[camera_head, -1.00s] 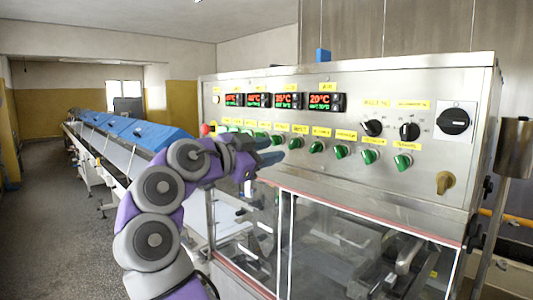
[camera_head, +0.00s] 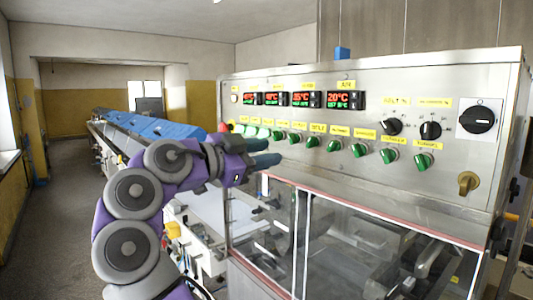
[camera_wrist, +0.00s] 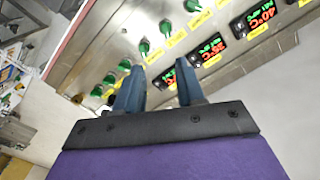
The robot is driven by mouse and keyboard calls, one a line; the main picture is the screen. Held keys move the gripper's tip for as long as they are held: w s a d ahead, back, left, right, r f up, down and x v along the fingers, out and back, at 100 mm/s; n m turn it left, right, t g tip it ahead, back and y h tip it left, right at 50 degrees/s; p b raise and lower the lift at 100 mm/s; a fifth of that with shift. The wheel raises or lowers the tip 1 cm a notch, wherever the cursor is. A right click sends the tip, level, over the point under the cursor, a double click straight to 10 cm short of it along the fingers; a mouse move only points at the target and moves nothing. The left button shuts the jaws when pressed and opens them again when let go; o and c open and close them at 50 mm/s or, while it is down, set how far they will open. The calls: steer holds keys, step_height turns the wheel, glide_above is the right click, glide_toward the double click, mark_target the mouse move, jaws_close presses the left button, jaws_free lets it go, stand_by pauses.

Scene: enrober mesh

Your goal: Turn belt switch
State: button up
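The steel control panel (camera_head: 300,105) carries a row of green switches under small yellow labels. Most labels are too small to read, so I cannot tell which green switch is the belt switch. A black knob (camera_head: 392,127) sits under a label that seems to read BELT %. My gripper (camera_head: 266,152) is at the panel's left half, just below the green switches in the head view. In the wrist view my gripper (camera_wrist: 160,85) is open, its two blue-grey fingers apart with nothing between them. A green switch (camera_wrist: 137,68) shows beyond the left finger; touching is not visible.
Red and green temperature displays (camera_head: 343,99) are above the switches. A large black rotary switch (camera_head: 477,119) and a brass-coloured knob (camera_head: 468,183) are at the right. Below is a clear-windowed housing (camera_head: 370,245). A long conveyor with blue covers (camera_head: 150,128) runs back left; the floor there is clear.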

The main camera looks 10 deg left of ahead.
steer(key=v, duration=0.4)
steer(key=shift+s+a+f, duration=0.1)
steer(key=shift+s+a, duration=0.15)
steer(key=shift+a, duration=0.1)
steer(key=shift+s+a, duration=0.1)
stand_by(0.6)
steer(key=p+v, duration=0.3)
steer(key=v, duration=1.4)
steer(key=shift+a, duration=0.2)
steer(key=shift+f, duration=0.1)
steer(key=shift+d, duration=0.1)
stand_by(0.4)
